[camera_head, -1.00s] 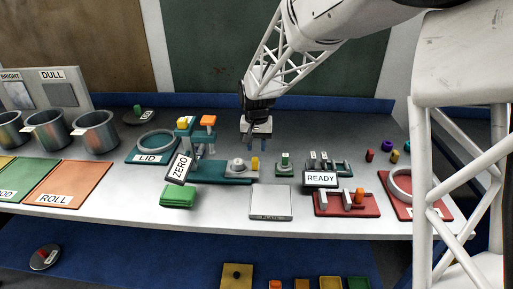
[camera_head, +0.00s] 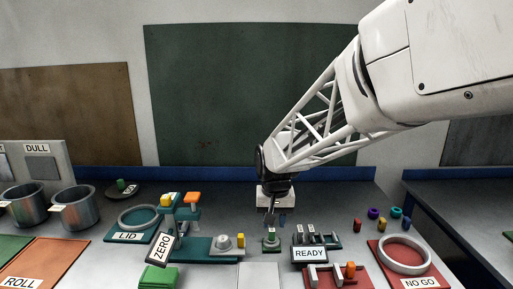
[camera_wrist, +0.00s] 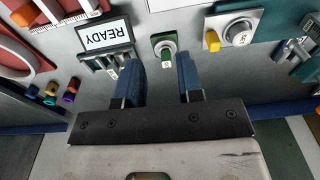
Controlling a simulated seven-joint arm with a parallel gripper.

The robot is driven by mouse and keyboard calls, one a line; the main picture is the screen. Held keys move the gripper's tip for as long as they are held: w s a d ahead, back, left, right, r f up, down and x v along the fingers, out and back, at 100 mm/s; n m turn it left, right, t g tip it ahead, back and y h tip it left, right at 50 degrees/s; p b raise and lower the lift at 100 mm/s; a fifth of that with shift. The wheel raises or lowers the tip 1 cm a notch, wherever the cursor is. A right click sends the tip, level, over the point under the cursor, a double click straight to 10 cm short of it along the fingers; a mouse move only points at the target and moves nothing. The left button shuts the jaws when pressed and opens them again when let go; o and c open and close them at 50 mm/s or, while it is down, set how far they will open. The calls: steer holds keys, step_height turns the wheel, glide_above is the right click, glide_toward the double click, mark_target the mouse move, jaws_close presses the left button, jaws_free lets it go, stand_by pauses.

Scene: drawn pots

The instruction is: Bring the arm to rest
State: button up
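My gripper (camera_head: 275,215) hangs fingers-down over the back part of the grey bench, just behind a small green block fixture (camera_head: 271,240). In the wrist view my gripper (camera_wrist: 160,75) shows two blue fingers set well apart, with nothing between them but bare bench. The green fixture (camera_wrist: 165,48) lies beyond the fingertips there. My white lattice arm reaches in from the upper right. How high the fingertips are above the bench is hard to tell.
A READY sign (camera_head: 309,254) and a small rack stand right of the green fixture. A teal gauge stand (camera_head: 205,247) with a ZERO tag is to the left. A NO GO tray (camera_head: 420,283) with a ring is at right. Metal pots (camera_head: 78,210) stand far left.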

steer(key=s+d+r, duration=0.1)
steer(key=s+d, duration=0.3)
steer(key=s, duration=0.5)
steer(key=s+d+r+t, duration=0.1)
steer(key=s+d, duration=0.4)
steer(key=s, duration=0.5)
steer(key=s+d+r, duration=0.1)
steer(key=s+d, duration=0.4)
steer(key=s, duration=0.4)
steer(key=shift+s+t, duration=0.2)
steer(key=shift+t, duration=0.2)
